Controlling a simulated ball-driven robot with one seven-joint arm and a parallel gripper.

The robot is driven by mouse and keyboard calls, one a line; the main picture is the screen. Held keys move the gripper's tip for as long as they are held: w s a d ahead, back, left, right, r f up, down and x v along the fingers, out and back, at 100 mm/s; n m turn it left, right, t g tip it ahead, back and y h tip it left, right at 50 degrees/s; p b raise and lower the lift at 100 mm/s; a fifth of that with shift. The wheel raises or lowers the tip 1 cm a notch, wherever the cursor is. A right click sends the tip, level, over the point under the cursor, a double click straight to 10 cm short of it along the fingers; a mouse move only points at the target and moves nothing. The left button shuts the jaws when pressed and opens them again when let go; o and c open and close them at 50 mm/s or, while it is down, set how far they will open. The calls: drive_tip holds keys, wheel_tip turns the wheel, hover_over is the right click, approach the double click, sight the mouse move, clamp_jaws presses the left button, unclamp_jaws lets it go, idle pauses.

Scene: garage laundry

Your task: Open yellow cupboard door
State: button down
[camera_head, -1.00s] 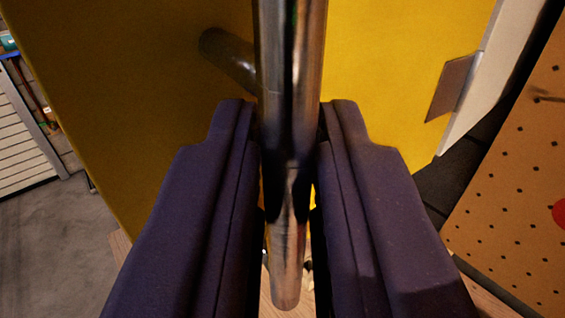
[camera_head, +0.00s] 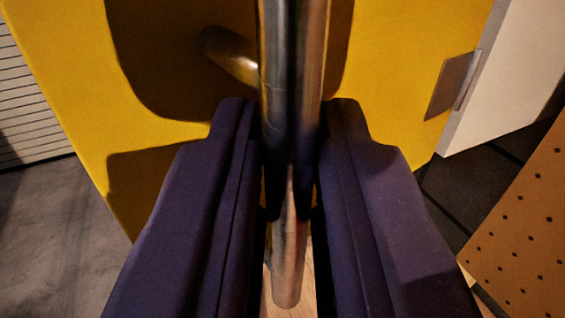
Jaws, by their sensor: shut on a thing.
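The yellow cupboard door (camera_head: 400,60) fills the upper middle of the view. Its metal bar handle (camera_head: 292,60) runs upright through the centre, joined to the door by a round post (camera_head: 230,55). My gripper (camera_head: 290,125) is shut on the handle, with one dark purple finger on each side of it. A metal hinge (camera_head: 453,85) joins the door's right edge to the white cupboard side (camera_head: 510,70). The door stands at an angle to that side, so it is open at least partly. The fingers hide the door's lower middle.
A tan pegboard panel (camera_head: 525,220) is at the lower right, beyond a dark tiled surface (camera_head: 470,190). Grey floor (camera_head: 50,230) is clear at the lower left. A white slatted panel (camera_head: 30,110) stands at the far left.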

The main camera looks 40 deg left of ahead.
drive_tip(key=shift+d+r, duration=0.1)
drive_tip(key=shift+r, duration=0.15)
drive_tip(key=c, duration=1.3)
unclamp_jaws()
drive_tip(key=shift+w, duration=0.1)
drive_tip(key=shift+c, duration=0.2)
drive_tip(key=shift+o, duration=0.4)
drive_tip(key=shift+w+f, duration=0.1)
drive_tip(key=p+v, duration=0.1)
drive_tip(key=v, duration=0.7)
